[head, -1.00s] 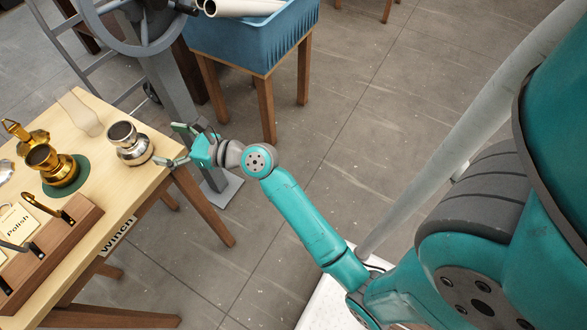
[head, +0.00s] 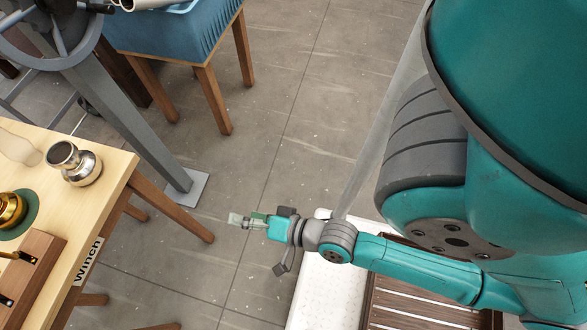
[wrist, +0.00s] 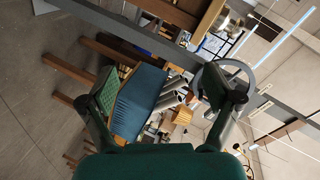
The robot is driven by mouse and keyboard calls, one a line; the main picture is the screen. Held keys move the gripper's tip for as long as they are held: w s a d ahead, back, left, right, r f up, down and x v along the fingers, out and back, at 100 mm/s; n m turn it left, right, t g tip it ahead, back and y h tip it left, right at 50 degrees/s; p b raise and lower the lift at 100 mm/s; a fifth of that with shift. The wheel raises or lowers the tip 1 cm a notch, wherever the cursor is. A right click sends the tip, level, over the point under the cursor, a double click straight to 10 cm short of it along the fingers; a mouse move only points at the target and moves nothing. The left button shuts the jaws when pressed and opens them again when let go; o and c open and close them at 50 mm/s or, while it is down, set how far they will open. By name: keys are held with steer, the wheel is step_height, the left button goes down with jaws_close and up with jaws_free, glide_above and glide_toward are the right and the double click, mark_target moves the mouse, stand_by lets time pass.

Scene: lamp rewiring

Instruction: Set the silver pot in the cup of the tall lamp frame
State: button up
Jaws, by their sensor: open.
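The silver pot (head: 76,163) stands upright on the wooden table (head: 110,188), near its right edge, in the head view. It has a round body and a flared dark mouth. My gripper (head: 236,219) is over the floor to the right of the table, well apart from the pot. In the wrist view my gripper (wrist: 160,98) has its two fingers spread wide with nothing between them. I do not see the tall lamp frame clearly in either view.
A brass pot (head: 10,210) sits on a green mat beside a wooden rack (head: 32,272). A grey winch post (head: 125,120) stands beyond the table. The floor between is clear.

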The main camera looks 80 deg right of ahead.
steer(key=s+r+n, duration=0.3)
steer(key=s+n, duration=0.3)
steer(key=s+a+r+n, duration=0.1)
steer(key=s+r+n, duration=0.2)
steer(key=s+n, duration=0.4)
steer(key=shift+s+a+r+n+y, duration=0.2)
steer(key=shift+a+n+y, duration=0.1)
steer(key=shift+y, duration=0.1)
steer(key=shift+o, duration=1.1)
